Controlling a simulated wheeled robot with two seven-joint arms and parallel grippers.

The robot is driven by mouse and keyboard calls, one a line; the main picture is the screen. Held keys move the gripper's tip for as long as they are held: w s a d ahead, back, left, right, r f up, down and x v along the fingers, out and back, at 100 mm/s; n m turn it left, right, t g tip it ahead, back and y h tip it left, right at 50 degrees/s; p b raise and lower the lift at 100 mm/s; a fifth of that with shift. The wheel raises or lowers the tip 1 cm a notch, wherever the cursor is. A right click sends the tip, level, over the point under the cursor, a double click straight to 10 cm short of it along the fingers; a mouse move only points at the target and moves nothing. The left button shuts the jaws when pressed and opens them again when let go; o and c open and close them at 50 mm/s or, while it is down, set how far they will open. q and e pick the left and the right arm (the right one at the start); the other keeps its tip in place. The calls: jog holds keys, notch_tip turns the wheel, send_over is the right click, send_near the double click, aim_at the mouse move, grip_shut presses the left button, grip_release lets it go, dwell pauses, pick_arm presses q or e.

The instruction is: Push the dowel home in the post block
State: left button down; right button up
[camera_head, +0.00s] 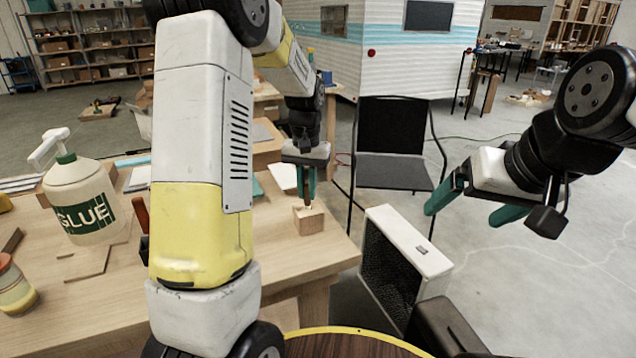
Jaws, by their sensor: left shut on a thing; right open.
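The post block (309,222) is a small wooden block on the workbench near its right front corner. My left gripper (307,198) points straight down over it, its teal fingers shut on the dowel (309,207). Only a small pale part of the dowel shows between the fingertips and the block's top, so how deep it sits cannot be told. My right gripper (467,212) is open and empty, out over the floor to the right of the bench, well away from the block.
A glue jug (82,203) and a jar (14,287) stand on the workbench (100,315) at left, with thin wood pieces (95,265) nearby. A black chair (392,170) and a white box-shaped unit (408,243) stand beyond the bench's right edge.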

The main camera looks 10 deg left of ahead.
pick_arm(q)
jog(key=shift+f, duration=0.6)
jog(key=c, duration=1.3)
grip_release()
notch_tip(320, 180, up, 7)
jog(key=shift+f, duration=0.1)
jog(key=shift+r, duration=0.45)
